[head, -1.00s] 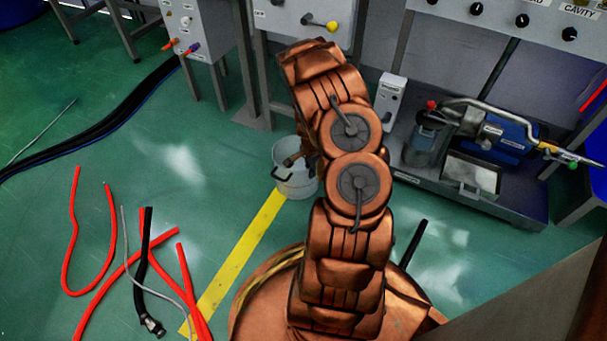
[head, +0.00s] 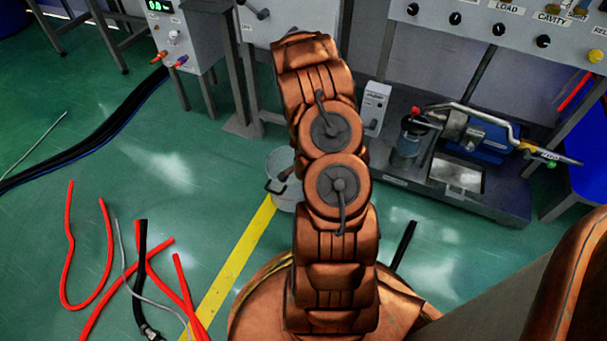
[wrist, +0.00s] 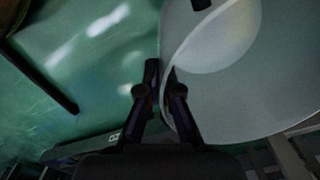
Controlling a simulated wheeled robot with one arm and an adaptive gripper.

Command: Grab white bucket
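The white bucket (head: 284,172) stands on the green floor at the end of the yellow line, partly hidden behind my copper arm in the head view. Its dark handle shows on its left side. In the wrist view the bucket (wrist: 270,100) fills the right side, close up. My gripper (wrist: 162,80) has its two dark fingers close together, one on each side of the bucket's wall near the rim, and looks shut on it. The gripper is hidden behind my arm in the head view.
Red hoses (head: 70,250) and a black cable (head: 141,270) lie on the floor at left. A pump bench (head: 440,185) stands right of the bucket. Grey cabinets (head: 285,22) with legs stand behind.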

